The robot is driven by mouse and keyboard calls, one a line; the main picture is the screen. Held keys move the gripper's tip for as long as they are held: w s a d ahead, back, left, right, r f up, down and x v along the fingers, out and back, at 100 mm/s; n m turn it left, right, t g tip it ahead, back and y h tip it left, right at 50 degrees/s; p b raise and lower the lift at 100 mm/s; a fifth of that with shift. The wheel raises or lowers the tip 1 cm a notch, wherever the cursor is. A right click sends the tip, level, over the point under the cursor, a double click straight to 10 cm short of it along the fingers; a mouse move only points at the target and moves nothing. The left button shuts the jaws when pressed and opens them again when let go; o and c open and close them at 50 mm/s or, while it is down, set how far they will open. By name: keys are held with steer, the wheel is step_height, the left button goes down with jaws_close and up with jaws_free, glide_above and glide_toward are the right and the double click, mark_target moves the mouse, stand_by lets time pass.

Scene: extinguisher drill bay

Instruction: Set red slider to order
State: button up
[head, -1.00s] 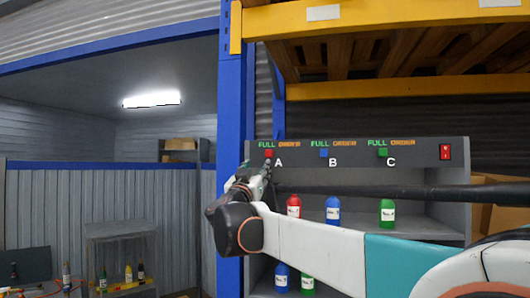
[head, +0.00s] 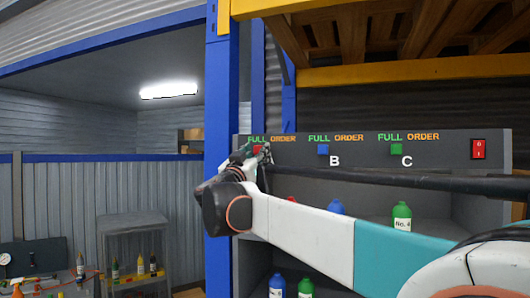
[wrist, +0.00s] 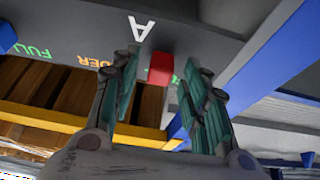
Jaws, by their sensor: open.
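The red slider (head: 257,149) sits on the grey panel (head: 447,147) under the green FULL end of its FULL–ORDER label (head: 270,139). In the wrist view the red slider (wrist: 160,69) appears between my open green-padded fingers, apart from both pads. The orange end of the ORDER word (wrist: 98,62) lies left of it there. How deep the fingers reach around the slider is hard to tell.
A blue slider (head: 323,149) and a green slider (head: 396,149) stand to the right under their FULL words. A red switch (head: 478,149) is at the panel's right end. Bottles (head: 402,216) stand on shelves below. A blue post (head: 218,190) rises close left.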

mark_target(281, 147)
steer(key=shift+w+r, duration=0.1)
steer(key=shift+w, duration=0.05)
jaws_close()
steer(key=d, duration=0.2)
steer(key=s+d+b, duration=0.1)
steer(key=d, duration=0.1)
steer(key=s+d, duration=0.1)
steer(key=d, duration=0.1)
steer(key=shift+s+d, duration=0.1)
steer(key=shift+d, duration=0.1)
steer(key=shift+a, duration=0.35)
jaws_free()
steer(key=shift+d, duration=0.3)
steer(key=shift+a, duration=0.1)
